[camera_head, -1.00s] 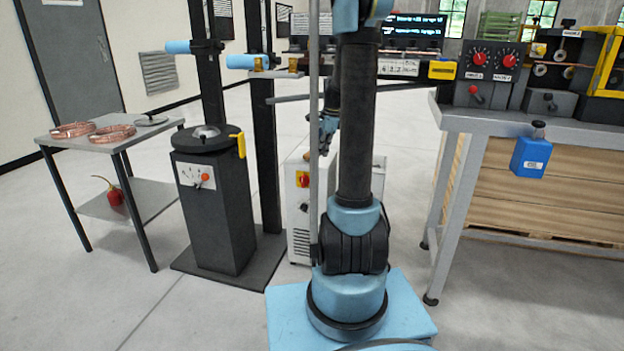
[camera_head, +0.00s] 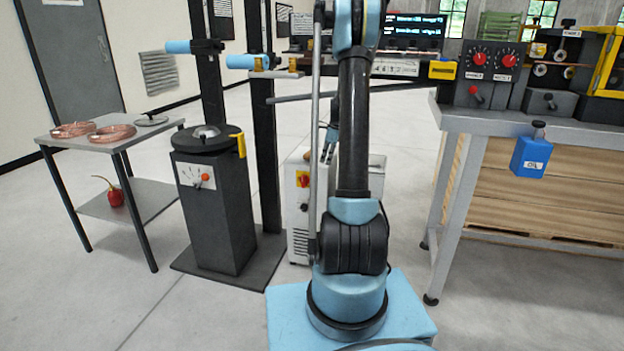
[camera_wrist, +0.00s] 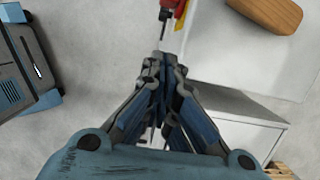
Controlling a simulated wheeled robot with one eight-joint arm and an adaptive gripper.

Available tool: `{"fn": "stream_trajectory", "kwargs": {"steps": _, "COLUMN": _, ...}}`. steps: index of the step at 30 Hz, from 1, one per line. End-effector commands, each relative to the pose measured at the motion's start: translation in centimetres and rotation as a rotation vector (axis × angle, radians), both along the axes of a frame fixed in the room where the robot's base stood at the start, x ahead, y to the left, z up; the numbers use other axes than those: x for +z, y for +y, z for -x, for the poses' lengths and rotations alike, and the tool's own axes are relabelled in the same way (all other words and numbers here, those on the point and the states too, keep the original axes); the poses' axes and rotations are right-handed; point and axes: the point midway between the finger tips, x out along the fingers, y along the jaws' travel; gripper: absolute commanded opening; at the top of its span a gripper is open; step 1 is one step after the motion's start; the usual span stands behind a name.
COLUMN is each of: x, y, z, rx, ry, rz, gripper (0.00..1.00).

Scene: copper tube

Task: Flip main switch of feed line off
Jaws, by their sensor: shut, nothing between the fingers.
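A red and yellow rotary switch (camera_head: 303,179) sits on the front of a white cabinet (camera_head: 298,222), just left of my arm in the head view. The wrist view shows a red part with a yellow edge (camera_wrist: 170,12) at the top, which looks like the same switch seen from above. My gripper (camera_wrist: 162,58) is shut and empty in the wrist view. Its tips point toward the red part, with a visible gap in the picture. In the head view my arm hides most of the gripper. The switch's exact position cannot be read.
A brown wooden-looking piece (camera_wrist: 268,12) lies on the white cabinet top. A dark cylinder-topped pedestal (camera_head: 212,215) stands left of the cabinet. A workbench (camera_head: 455,122) with a control box is at right. A table (camera_head: 60,141) with copper coils is at left.

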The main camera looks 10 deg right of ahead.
Motion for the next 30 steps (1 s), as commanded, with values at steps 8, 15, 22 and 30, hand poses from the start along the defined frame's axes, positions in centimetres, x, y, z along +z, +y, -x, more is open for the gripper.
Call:
{"fn": "stream_trajectory", "kwargs": {"steps": 8, "x": -0.1, "y": 0.0, "z": 0.0, "rx": 0.001, "ry": 0.000, "rz": 0.000, "gripper": 0.00}}
{"fn": "stream_trajectory", "kwargs": {"steps": 15, "x": -2.3, "y": 0.5, "z": -0.3, "rx": 0.001, "ry": 0.000, "rz": 0.000, "gripper": 0.00}}
{"fn": "stream_trajectory", "kwargs": {"steps": 22, "x": -6.2, "y": 1.4, "z": -0.7, "rx": 0.002, "ry": 0.000, "rz": 0.000, "gripper": 0.00}}
{"fn": "stream_trajectory", "kwargs": {"steps": 30, "x": -9.8, "y": 2.7, "z": -1.3, "rx": 0.003, "ry": -0.001, "rz": 0.000, "gripper": 0.00}}
